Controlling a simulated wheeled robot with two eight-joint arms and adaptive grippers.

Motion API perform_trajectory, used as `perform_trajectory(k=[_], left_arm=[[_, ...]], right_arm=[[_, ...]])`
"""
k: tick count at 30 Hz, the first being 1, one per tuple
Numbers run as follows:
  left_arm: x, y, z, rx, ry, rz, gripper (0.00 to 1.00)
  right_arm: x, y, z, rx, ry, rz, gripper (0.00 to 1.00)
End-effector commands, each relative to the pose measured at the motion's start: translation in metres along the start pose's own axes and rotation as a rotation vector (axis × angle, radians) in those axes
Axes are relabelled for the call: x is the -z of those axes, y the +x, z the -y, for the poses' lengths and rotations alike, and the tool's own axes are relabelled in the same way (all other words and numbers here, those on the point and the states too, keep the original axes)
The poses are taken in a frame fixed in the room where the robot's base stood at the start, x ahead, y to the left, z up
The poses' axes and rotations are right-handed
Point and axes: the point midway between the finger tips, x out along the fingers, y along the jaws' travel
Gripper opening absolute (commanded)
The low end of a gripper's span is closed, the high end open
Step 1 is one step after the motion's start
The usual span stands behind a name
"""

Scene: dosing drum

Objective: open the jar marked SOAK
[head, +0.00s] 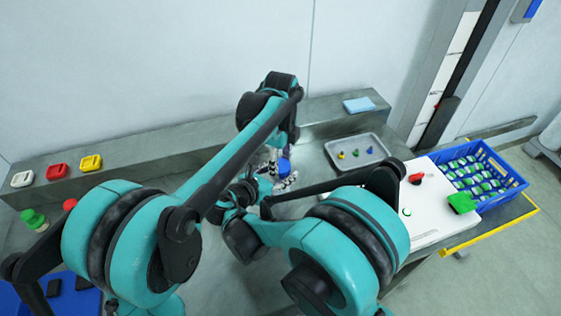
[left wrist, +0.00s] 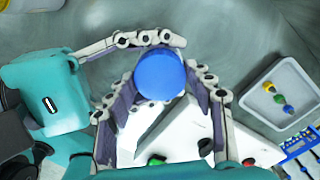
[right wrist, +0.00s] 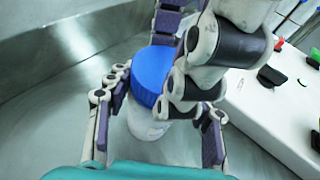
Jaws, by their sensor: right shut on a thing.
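The jar has a blue lid (head: 284,165) and stands between my two grippers. In the right wrist view its pale body (right wrist: 148,125) shows below the lid; no marking on it can be read. My right gripper (right wrist: 165,112) is shut on the jar's body from the side, one finger on each side. My left gripper (left wrist: 162,82) is above the jar, pointing down, its fingers spread around the lid. Its fingertips are close to the lid's edge; whether they touch it I cannot tell. The lid sits on the jar. Fingers hide part of the body.
A grey tray (head: 378,157) with small coloured pieces lies behind right. A white panel (head: 433,225) with red and green parts and a blue crate (head: 508,185) of green-and-white items are at the right. White, red and yellow items stand on the back ledge (head: 130,150). A blue cloth (head: 358,104) lies there.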

Motion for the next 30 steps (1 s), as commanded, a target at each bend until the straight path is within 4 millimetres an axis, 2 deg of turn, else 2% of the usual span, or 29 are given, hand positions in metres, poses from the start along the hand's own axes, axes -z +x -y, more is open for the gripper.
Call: perform_trajectory(k=[1,3,8,16,24,25,27,30], left_arm=[[0.0000,0.0000,0.0000,0.000,0.000,0.000,0.32],[0.0000,0.0000,-0.0001,0.000,0.000,0.000,0.15],[0.0000,0.0000,-0.0001,0.000,-0.008,0.000,0.14],[0.0000,-0.0001,-0.0001,0.000,-0.278,0.000,0.14],[0.0000,-0.0001,-0.0002,0.000,-0.299,0.000,0.14],[0.0000,-0.0001,-0.0002,0.000,-0.299,0.000,0.52],[0.0000,-0.0001,-0.0002,0.000,-0.299,0.000,0.70],[0.0000,-0.0002,-0.0001,0.000,-0.298,0.000,0.70]], right_arm=[[0.0004,0.0001,0.0000,0.000,0.000,-0.001,0.00],[0.0004,0.0001,0.0000,0.000,0.000,-0.001,0.00],[0.0004,0.0001,0.0000,0.000,0.000,-0.001,0.00],[0.0003,0.0001,0.0000,0.000,0.000,-0.001,0.00],[0.0003,0.0001,0.0000,0.000,0.000,-0.001,0.00],[0.0003,0.0001,0.0000,0.000,0.000,-0.001,0.00],[0.0003,0.0001,0.0000,0.000,0.000,-0.001,0.00],[0.0003,0.0001,0.0000,0.000,0.000,-0.001,0.00]])
